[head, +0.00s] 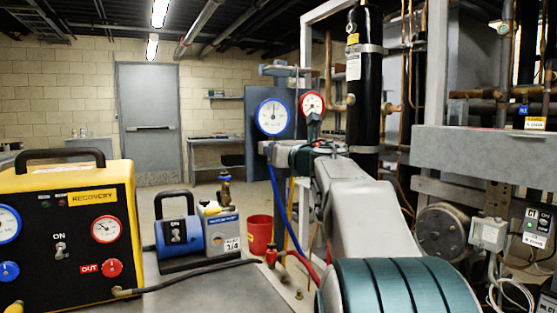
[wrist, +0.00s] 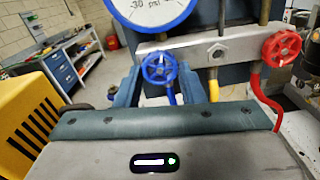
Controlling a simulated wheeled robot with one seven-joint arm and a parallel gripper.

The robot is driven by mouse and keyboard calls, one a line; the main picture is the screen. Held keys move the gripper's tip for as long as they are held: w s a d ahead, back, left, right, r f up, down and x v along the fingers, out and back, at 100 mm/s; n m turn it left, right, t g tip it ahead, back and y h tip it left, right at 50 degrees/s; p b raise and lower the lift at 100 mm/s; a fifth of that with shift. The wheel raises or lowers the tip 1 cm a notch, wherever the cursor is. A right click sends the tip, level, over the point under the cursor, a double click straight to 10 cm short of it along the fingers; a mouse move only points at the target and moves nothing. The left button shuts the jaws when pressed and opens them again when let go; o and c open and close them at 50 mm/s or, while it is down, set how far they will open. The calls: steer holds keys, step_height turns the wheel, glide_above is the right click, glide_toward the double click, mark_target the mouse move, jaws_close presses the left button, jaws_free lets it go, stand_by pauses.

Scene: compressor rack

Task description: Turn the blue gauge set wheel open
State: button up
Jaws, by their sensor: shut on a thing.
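The blue gauge set wheel (wrist: 160,67) is a small spoked handwheel on the left of the grey manifold bar (wrist: 215,52), below the blue-rimmed gauge (wrist: 150,8). My gripper (wrist: 159,78) has its two teal fingers on either side of the wheel and is shut on it. In the head view the blue-rimmed gauge (head: 272,117) and the red-rimmed gauge (head: 312,104) show above the manifold. There the blue wheel is hard to make out beside my arm. The red wheel (wrist: 282,47) is on the right of the manifold.
A blue hose (head: 278,205), a yellow hose (wrist: 214,90) and a red hose (wrist: 262,98) hang below the manifold. A yellow recovery unit (head: 75,230) and a vacuum pump (head: 178,235) stand at the left. A black cylinder (head: 366,90) stands behind the manifold, to the right.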

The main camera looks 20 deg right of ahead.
steer(key=shift+f+n+b, duration=0.1)
steer(key=shift+n+b, duration=0.45)
steer(key=shift+n, duration=0.55)
steer(key=o, duration=1)
steer(key=s, duration=1.3)
steer(key=shift+s+d+p, duration=0.25)
steer(key=shift+s+p, duration=0.15)
